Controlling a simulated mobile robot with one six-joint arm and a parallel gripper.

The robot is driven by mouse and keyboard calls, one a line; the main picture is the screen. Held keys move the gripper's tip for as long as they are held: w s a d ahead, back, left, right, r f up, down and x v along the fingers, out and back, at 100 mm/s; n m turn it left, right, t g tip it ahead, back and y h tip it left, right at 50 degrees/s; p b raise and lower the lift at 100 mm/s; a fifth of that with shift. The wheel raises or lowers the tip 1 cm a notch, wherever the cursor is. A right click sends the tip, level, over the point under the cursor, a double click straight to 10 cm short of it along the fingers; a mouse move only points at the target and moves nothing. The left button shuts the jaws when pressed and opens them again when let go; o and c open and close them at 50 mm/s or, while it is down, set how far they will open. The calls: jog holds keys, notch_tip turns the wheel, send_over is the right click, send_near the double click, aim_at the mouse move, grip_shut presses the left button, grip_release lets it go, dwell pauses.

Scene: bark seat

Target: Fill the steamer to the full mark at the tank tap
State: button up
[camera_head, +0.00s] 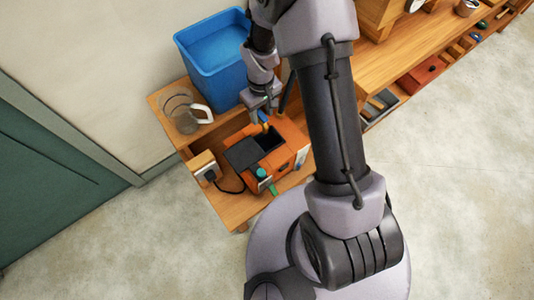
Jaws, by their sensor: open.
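An orange box-shaped appliance (284,158), which looks like the steamer, stands on the low wooden bench. Its dark lid or panel (242,153) is on the left of the top, beside a dark opening (268,140). A blue tub (214,62), perhaps the tank, stands behind it; no tap is visible. My gripper (262,117) is open and points down at the back edge of the steamer, by a small yellow and blue piece (264,122). I cannot tell whether they touch. No full mark can be made out.
A black cord (232,191) runs from the steamer to a socket block (204,164). A wooden bench with trays (420,75) extends right. The floor (470,190) at right is clear.

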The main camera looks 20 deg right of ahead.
jog(key=shift+r, duration=0.1)
jog(key=shift+c, duration=0.2)
grip_shut()
jog(key=n, duration=0.1)
jog(key=n+p, duration=0.1)
jog(key=shift+w+d+r+n+p, duration=0.2)
jog(key=shift+w+d+n+p, duration=0.1)
jog(key=shift+w+d+n, duration=0.1)
jog(key=shift+w+d+f+n+p, duration=0.1)
jog(key=shift+w+d+n+p, duration=0.35)
jog(key=shift+n, duration=1.2)
jog(key=shift+w+d+n+p, duration=0.3)
jog(key=shift+w+n+p, duration=0.3)
jog(key=shift+n, duration=1.1)
jog(key=shift+w+d+f+n+p, duration=0.1)
jog(key=shift+w+d+n+p, duration=0.35)
jog(key=shift+n, duration=1.2)
jog(key=shift+a, duration=0.1)
